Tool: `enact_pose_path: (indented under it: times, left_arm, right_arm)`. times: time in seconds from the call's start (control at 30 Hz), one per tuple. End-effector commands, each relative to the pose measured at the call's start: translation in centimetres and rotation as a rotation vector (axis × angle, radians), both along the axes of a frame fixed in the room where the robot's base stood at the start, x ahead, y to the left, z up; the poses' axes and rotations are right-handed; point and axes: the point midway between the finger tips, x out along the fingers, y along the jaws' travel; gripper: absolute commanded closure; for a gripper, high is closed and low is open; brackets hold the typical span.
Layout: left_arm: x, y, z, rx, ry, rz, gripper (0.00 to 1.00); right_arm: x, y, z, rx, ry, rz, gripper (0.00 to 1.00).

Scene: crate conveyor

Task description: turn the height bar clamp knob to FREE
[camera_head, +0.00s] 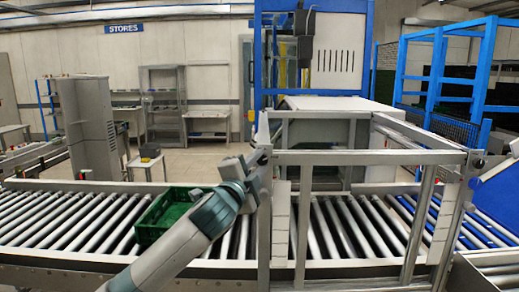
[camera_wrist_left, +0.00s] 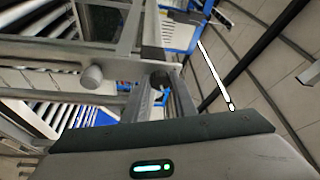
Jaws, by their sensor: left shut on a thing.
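My left arm reaches up from the bottom of the head view, and its gripper (camera_head: 262,157) is at the top of the metal frame's left post. It is shut on a small part there, which I take to be the clamp knob; the fingers mostly hide it. The height bar (camera_head: 365,158) runs level across the frame to the right. In the left wrist view a dark round knob-like part (camera_wrist_left: 159,79) and a grey round stub (camera_wrist_left: 92,76) show on the frame. No FREE marking is readable. My right gripper is not in view.
A green crate (camera_head: 150,233) sits on the roller conveyor (camera_head: 70,222) left of the frame, partly behind my arm. A dark knob (camera_head: 478,163) is on the frame's right side. Blue fencing (camera_head: 436,62) and a blue machine (camera_head: 340,12) stand behind.

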Motion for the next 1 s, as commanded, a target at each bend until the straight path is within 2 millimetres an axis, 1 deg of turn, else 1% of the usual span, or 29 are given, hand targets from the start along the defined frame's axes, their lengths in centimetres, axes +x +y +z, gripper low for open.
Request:
enact_pose_path:
  times: [0.03,0.1,0.3,0.4,0.63,1.0]
  left_arm:
    - [0.0,0.1,1.0,0.049,-0.001,0.001,0.98]
    - [0.0,0.1,1.1,0.113,-0.001,0.000,0.98]
    - [0.0,0.1,1.0,0.286,-0.002,0.000,0.98]
    - [0.0,0.1,1.0,0.355,-0.001,0.000,0.98]
    - [0.0,0.1,0.7,0.460,-0.001,0.000,0.98]
    - [0.0,0.0,0.4,0.496,-0.001,0.000,0.98]
  right_arm:
    - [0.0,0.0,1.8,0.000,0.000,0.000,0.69]
    - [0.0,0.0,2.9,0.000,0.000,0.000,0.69]
    - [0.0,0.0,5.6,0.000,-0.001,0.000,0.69]
    - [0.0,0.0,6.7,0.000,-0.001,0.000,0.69]
    - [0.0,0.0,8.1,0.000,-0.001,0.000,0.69]
    - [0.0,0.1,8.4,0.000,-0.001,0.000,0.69]
